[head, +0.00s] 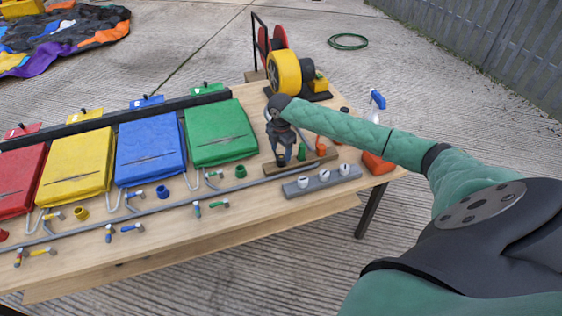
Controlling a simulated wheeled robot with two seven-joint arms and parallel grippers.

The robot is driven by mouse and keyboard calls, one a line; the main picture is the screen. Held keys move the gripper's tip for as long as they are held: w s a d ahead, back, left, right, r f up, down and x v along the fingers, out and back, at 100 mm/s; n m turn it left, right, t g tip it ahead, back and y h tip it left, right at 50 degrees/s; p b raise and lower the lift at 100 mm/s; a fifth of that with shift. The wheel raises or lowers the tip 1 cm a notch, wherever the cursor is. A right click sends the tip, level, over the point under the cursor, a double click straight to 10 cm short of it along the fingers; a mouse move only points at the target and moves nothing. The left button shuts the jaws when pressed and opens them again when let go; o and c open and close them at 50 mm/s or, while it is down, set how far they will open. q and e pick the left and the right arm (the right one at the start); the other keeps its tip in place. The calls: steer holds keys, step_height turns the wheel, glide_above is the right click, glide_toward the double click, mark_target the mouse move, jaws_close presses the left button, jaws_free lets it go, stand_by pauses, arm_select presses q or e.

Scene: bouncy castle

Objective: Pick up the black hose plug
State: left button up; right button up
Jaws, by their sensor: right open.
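A dark upright piece, which looks like the black hose plug (281,157), stands at the left end of a wooden rack (272,169) on the table. My right gripper (284,148) points down right over it, open, with its dark fingers at the plug. The fingers partly hide the plug, and I cannot tell whether they touch it. A green plug (301,152) and an orange plug (321,147) stand to the right in the same rack. My left gripper is not in view.
A grey block (314,182) with white fittings lies just in front of the rack. Red, yellow (77,166), blue (150,150) and green (221,133) folded pads lie to the left. A yellow blower (284,73) stands behind, and an orange-red item (377,163) by the right edge.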

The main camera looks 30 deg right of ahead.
mark_target(281, 157)
step_height(281, 157, down, 4)
steer(key=shift+d+f+p, duration=0.1)
steer(key=shift+f+p, duration=0.05)
steer(key=shift+p, duration=0.45)
steer(key=shift+w+f, duration=0.1)
steer(key=shift+f, duration=0.15)
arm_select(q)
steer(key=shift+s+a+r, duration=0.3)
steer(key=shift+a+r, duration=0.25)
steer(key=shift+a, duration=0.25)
arm_select(e)
steer(key=c, duration=1.1)
steer(key=shift+r, duration=0.15)
